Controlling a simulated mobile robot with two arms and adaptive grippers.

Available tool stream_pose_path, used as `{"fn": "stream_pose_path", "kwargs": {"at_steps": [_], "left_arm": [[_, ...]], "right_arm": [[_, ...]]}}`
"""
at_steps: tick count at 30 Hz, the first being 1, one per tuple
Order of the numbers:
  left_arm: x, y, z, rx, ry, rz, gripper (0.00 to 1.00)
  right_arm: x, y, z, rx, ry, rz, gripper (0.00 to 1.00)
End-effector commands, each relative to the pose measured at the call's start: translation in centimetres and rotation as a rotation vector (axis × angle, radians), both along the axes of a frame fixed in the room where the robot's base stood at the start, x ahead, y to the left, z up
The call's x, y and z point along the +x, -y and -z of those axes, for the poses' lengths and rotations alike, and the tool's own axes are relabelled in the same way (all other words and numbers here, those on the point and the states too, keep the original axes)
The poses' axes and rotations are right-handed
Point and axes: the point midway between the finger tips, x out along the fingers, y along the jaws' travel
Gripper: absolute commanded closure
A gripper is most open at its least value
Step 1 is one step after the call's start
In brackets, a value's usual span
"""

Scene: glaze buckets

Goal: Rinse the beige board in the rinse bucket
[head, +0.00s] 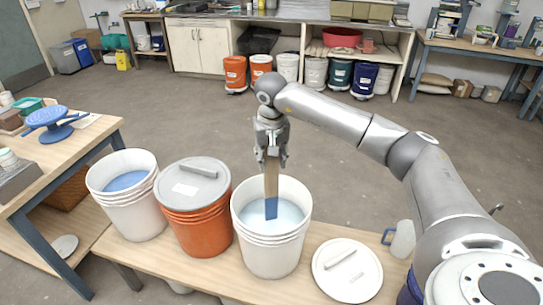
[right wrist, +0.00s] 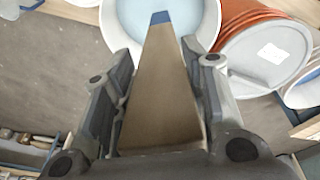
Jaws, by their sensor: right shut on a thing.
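My right gripper (head: 271,158) is shut on the beige board (head: 271,183) and holds it upright over the white bucket of pale bluish liquid (head: 244,224), the front right one of the row. The board's lower end is blue and hangs inside the bucket's rim; I cannot tell whether it touches the liquid. In the right wrist view the board (right wrist: 160,90) runs between the fingers, its blue tip in front of the pale liquid (right wrist: 190,14). My left gripper is not in view.
An orange bucket with a grey lid (head: 205,228) stands close left of the white bucket, and a white bucket with blue liquid (head: 138,213) stands farther left. A white lid (head: 330,283) lies on the bench to the right, near a translucent jug (head: 403,241).

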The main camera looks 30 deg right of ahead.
Motion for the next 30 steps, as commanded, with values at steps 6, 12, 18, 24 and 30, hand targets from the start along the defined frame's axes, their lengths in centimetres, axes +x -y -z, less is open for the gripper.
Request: {"fn": "stream_pose_path", "kwargs": {"at_steps": [6, 12, 18, 24, 30], "left_arm": [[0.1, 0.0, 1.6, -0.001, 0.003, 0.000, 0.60], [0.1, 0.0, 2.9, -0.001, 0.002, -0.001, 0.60], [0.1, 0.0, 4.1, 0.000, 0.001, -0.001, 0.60], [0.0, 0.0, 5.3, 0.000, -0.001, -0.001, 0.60], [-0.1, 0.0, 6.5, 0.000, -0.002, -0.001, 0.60]], "right_arm": [[0.4, 0.3, 2.5, -0.001, 0.000, 0.001, 0.93], [0.7, 0.5, 4.5, 0.000, -0.001, 0.001, 0.93], [1.0, 0.7, 6.4, -0.001, 0.000, 0.000, 0.93], [1.3, 0.9, 8.4, 0.000, -0.001, 0.001, 0.93], [1.7, 1.1, 10.2, 0.000, -0.001, 0.001, 0.93]]}}
